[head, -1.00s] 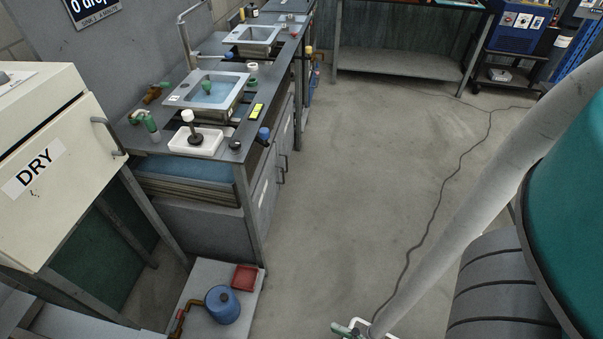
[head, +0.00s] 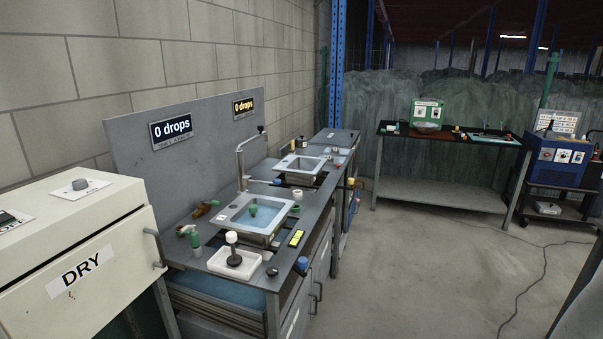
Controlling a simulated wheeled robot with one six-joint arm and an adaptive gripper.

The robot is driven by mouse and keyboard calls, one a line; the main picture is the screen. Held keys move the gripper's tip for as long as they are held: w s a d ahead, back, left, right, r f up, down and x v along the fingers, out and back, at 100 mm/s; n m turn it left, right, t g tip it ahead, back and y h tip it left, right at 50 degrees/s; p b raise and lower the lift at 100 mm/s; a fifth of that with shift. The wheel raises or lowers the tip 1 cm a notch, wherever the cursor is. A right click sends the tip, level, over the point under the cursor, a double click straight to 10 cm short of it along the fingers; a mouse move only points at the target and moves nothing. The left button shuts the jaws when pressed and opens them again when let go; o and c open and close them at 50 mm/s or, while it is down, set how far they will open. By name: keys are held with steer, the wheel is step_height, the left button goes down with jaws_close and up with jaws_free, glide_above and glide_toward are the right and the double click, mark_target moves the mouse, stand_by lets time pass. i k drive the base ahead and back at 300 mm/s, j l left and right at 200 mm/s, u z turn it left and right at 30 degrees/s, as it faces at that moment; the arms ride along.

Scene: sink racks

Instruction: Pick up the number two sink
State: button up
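Two steel sinks sit in the grey bench along the wall. The nearer sink (head: 273,233) has a square basin with bluish water and a green knob-like thing in it. A tall bent tap stands behind it. The farther sink (head: 299,164) is smaller in view, also set in the bench top. Small pale tags show near the sinks, but I cannot read their numbers, so I cannot tell which is number two. My gripper is not in view.
A white tray (head: 218,268) with a plunger-like tool stands in front of the nearer sink. A cream DRY cabinet (head: 115,235) blocks the near left. Open floor (head: 420,270) lies right of the bench. A dark cable crosses the floor. A table (head: 480,145) stands at the back.

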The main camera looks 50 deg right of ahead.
mark_target(301, 173)
steer(key=i+l, duration=0.15)
steer(key=l, duration=0.25)
steer(key=i+l+z, duration=0.1)
steer(key=l, duration=0.3)
steer(key=i+l, duration=0.15)
steer(key=l, duration=0.25)
steer(key=z, duration=0.05)
